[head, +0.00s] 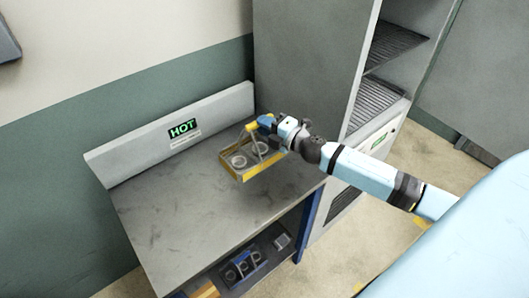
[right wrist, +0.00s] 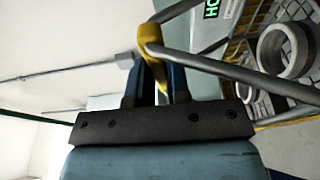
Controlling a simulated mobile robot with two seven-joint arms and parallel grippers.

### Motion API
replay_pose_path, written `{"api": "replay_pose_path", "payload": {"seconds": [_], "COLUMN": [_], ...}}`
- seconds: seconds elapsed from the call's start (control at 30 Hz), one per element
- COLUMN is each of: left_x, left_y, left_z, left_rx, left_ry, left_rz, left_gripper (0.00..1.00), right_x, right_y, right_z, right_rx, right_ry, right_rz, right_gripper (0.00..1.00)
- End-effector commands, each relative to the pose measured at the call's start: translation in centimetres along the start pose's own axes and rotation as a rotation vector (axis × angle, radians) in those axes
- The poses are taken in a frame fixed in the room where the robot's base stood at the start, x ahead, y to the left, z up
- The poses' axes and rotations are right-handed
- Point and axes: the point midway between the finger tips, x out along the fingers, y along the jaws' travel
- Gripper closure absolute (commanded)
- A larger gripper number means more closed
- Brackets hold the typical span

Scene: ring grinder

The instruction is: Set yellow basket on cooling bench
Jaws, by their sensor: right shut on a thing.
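The yellow basket (head: 247,170) is a shallow tray with a wire bail handle, and pale rings lie inside it. My right gripper (head: 262,124) is shut on the yellow grip at the top of the handle. In the right wrist view the fingers (right wrist: 160,85) close around the yellow grip (right wrist: 150,42), and the basket's mesh and rings (right wrist: 287,50) show at the right. The basket is over the cooling bench (head: 160,215), a grey top with a "HOT" sign on its back panel. I cannot tell whether its bottom touches the bench. My left gripper is not in view.
A tall grey cabinet (head: 305,60) with open wire shelves (head: 385,70) stands right of the bench. A lower shelf under the bench holds a dark bin with rings (head: 240,267). The left and front of the bench top are clear.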

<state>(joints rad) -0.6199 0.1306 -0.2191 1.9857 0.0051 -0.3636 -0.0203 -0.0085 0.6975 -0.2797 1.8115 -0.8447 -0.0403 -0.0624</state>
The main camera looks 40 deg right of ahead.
Motion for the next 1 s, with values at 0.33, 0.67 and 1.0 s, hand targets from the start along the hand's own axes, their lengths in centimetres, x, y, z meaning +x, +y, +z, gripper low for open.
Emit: {"api": "replay_pose_path", "payload": {"seconds": [0.33,0.67,1.0], "left_x": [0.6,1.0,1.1], "left_y": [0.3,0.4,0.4], "left_z": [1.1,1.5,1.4], "left_rx": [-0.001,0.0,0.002], "left_ry": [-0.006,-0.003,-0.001], "left_rz": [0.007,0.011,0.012], "left_gripper": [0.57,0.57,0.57], "right_x": [0.1,0.1,0.1], "right_y": [-6.2,-9.6,-10.4], "right_z": [0.1,0.0,0.0], "right_rx": [0.0,0.002,-0.002], "right_ry": [-0.002,-0.002,0.0], "right_rz": [0.003,0.003,0.004], "right_gripper": [1.0,1.0,1.0]}}
